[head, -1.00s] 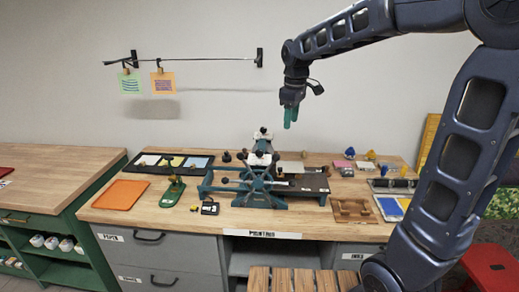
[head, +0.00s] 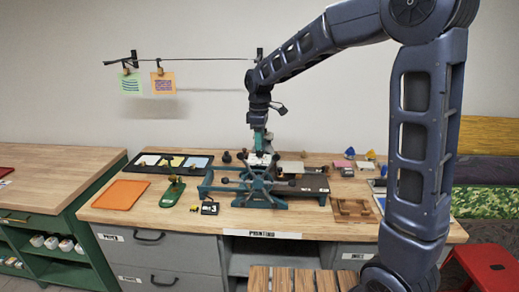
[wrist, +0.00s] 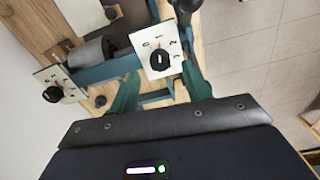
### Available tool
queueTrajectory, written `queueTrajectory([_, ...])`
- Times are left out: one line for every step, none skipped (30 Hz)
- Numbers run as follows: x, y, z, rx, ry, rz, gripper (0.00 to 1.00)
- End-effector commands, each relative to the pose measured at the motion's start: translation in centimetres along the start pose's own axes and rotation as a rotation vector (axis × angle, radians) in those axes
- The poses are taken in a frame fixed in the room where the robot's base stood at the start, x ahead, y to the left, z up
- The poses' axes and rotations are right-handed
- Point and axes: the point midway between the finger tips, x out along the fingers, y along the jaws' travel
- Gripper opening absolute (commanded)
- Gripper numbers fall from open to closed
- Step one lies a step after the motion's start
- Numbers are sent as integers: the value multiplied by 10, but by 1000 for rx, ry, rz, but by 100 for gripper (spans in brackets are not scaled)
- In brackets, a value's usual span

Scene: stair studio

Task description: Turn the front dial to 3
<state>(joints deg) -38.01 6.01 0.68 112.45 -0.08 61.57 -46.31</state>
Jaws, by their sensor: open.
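In the wrist view a white dial plate (wrist: 148,70) carries a black round knob (wrist: 160,61) and the numbers 0 to 3. A second, similar dial (wrist: 54,92) is at the left. I cannot tell which is the front one, and the knobs' settings are too small to read surely. In the head view, my gripper (head: 262,147) points down just over the white dial area on top of the teal press (head: 258,186). Its teal fingers are open and appear apart from the nearer knob, one at either side in the wrist view. My gripper hides part of the dials in the head view.
The press stands on a wooden bench (head: 150,213). Prints hang on a line behind.

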Motion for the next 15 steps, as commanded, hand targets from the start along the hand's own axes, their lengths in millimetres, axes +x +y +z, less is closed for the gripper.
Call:
queueTrajectory([9, -1, 0, -1, -1, -1, 49])
queueTrajectory([13, -1, 0, -1, -1, -1, 49])
queueTrajectory([18, -1, 0, -1, -1, -2, 49])
queueTrajectory([22, 0, 0, -1, -1, -1, 49])
queueTrajectory([25, 0, 0, -1, -1, -1, 49])
queueTrajectory([29, -1, 0, -1, -1, -1, 49])
queueTrajectory([31, -1, 0, -1, -1, -2, 49])
queueTrajectory([33, -1, 0, 0, -1, -1, 49])
queueTrajectory([35, 0, 0, 0, 0, 0, 49])
queueTrajectory([36, 0, 0, 0, 0, 0, 49])
queueTrajectory([37, 0, 0, 0, 0, 0, 49])
queueTrajectory([38, 0, 0, 0, 1, 0, 49])
queueTrajectory([38, 0, 0, 0, 1, 1, 49])
queueTrajectory([38, 0, 0, 0, 1, 1, 49])
queueTrajectory([38, 0, 0, 0, 1, 1, 49])
